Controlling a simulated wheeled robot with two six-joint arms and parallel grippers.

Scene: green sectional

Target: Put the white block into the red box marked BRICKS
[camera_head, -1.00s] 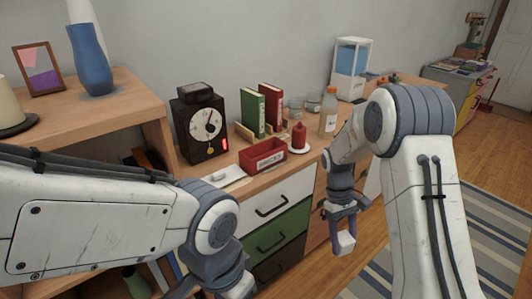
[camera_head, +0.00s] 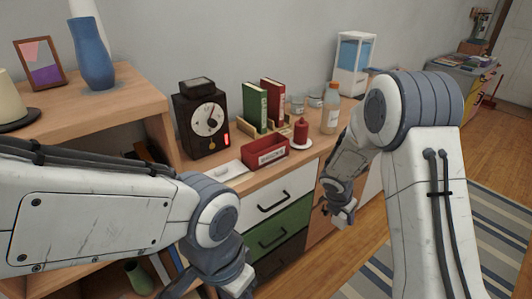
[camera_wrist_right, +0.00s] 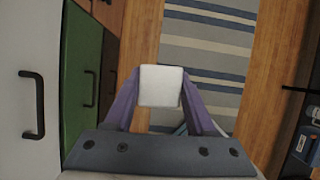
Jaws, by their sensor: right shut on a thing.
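The red box (camera_head: 267,152) with a pale label on its front stands on the cabinet top, near the front edge. The label's word is too small to read. My right gripper (camera_head: 343,216) is in front of the cabinet, to the right of and lower than the box. In the right wrist view its purple fingers (camera_wrist_right: 161,100) are shut on the white block (camera_wrist_right: 161,86), held over the floor. My left gripper (camera_head: 236,286) is at the bottom edge of the head view, partly cut off, and its jaws cannot be made out.
A red candle (camera_head: 301,134) on a white dish stands right of the box, and a bottle (camera_head: 331,109) beyond it. Books (camera_head: 264,103) stand behind, a black clock (camera_head: 203,121) to the left. Drawers with handles (camera_head: 273,202) face the front. A striped rug (camera_head: 480,219) lies on the floor.

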